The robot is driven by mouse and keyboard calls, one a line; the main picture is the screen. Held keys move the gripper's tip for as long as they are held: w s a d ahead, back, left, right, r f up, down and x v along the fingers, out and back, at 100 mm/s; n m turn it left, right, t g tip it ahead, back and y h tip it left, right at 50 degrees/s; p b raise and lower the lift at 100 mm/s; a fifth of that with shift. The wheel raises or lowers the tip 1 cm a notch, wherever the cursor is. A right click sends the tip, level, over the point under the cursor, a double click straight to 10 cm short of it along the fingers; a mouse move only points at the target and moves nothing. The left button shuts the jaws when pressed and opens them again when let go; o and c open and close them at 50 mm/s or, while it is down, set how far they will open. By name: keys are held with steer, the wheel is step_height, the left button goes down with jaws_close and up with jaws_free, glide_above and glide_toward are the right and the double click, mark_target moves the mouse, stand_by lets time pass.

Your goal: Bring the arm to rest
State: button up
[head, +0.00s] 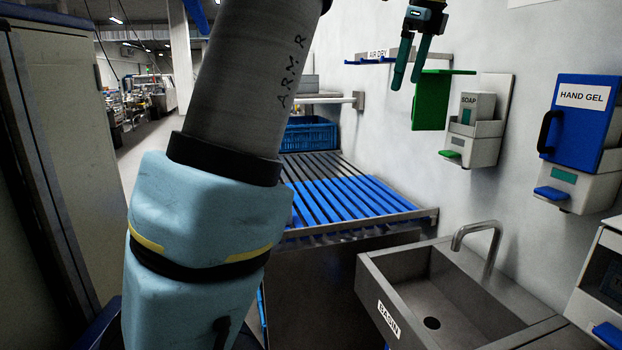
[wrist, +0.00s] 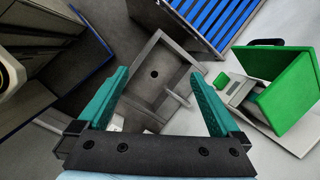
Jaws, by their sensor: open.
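My gripper (head: 409,62) is at the top of the head view, in front of the white wall and above the soap dispenser, with its two teal fingers pointing down. In the wrist view my gripper (wrist: 160,95) has its fingers spread wide apart, with nothing between them but the view of the sink beyond. My arm crosses the left middle of the head view, raised, with a grey upper link and a light blue joint.
A steel sink (head: 372,277) marked BASIN stands at lower right. A slatted blue rack (head: 345,200) with a blue crate (head: 309,135) lies behind it. A cabinet (head: 70,130) stands left.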

steer(key=a+f+n+b, duration=0.1)
steer(key=a+f+n, duration=0.35)
steer(key=f, duration=0.35)
steer(key=s+a+f+n+g+h+b, duration=0.1)
steer(key=a+f+n+b, duration=0.1)
steer(key=a+f+n, duration=0.35)
steer(key=a+f+n+b, duration=0.1)
steer(key=a+f+n, duration=0.2)
steer(key=a+f, duration=0.55)
steer(key=s+a+f+n+b, duration=0.1)
steer(key=s+a+f+n, duration=0.3)
steer(key=f, duration=0.5)
steer(key=s+a+f+n+b, duration=0.2)
steer(key=s+a+f+n, duration=0.1)
steer(key=s+f+n, duration=0.5)
step_height(320, 180, down, 2)
steer(key=shift+s+a+g, duration=0.3)
steer(key=shift+s+a, duration=0.05)
steer(key=shift+s, duration=0.5)
